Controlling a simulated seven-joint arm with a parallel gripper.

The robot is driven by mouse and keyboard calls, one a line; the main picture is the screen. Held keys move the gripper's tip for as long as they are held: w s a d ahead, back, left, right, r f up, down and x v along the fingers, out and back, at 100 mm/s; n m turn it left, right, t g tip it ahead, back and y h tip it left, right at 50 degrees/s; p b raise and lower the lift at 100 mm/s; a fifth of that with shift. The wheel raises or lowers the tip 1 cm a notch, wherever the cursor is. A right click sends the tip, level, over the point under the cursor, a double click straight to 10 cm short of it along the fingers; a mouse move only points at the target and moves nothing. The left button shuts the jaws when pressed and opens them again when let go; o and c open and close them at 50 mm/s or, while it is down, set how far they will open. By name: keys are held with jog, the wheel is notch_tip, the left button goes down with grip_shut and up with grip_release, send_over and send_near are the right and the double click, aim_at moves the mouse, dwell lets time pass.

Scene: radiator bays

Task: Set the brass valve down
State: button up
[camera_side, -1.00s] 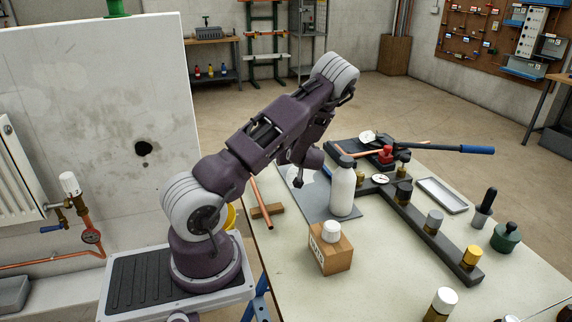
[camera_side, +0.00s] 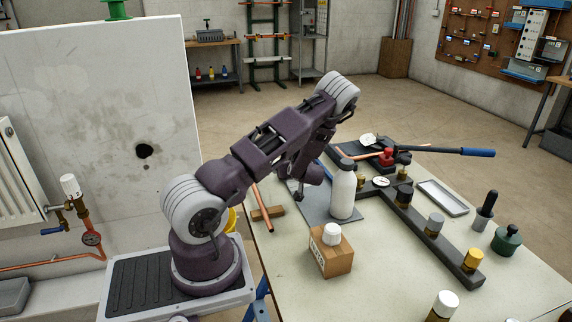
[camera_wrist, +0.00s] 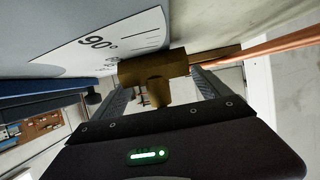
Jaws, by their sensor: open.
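The brass valve (camera_wrist: 153,70), a T-shaped brass piece, shows in the wrist view between the two fingers of my gripper (camera_wrist: 157,82). The jaws are open, with a gap visible beside the valve's stem. The valve is at or very near the grey surface beside a white sheet marked 90° (camera_wrist: 105,45); I cannot tell exact contact. In the side view my gripper (camera_side: 299,194) is low over the grey mat (camera_side: 318,211), left of the white bottle. The valve cannot be made out there.
A white bottle (camera_side: 342,192) stands close right of my gripper. A cardboard box (camera_side: 330,259) is in front. A copper pipe (camera_side: 263,210) rests on a wooden block (camera_side: 275,212) at left. A dark rack (camera_side: 450,245) holds several fittings at right.

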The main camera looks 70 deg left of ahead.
jog(key=v, duration=0.7)
jog(key=shift+d+r, duration=0.1)
jog(key=shift+d, duration=0.15)
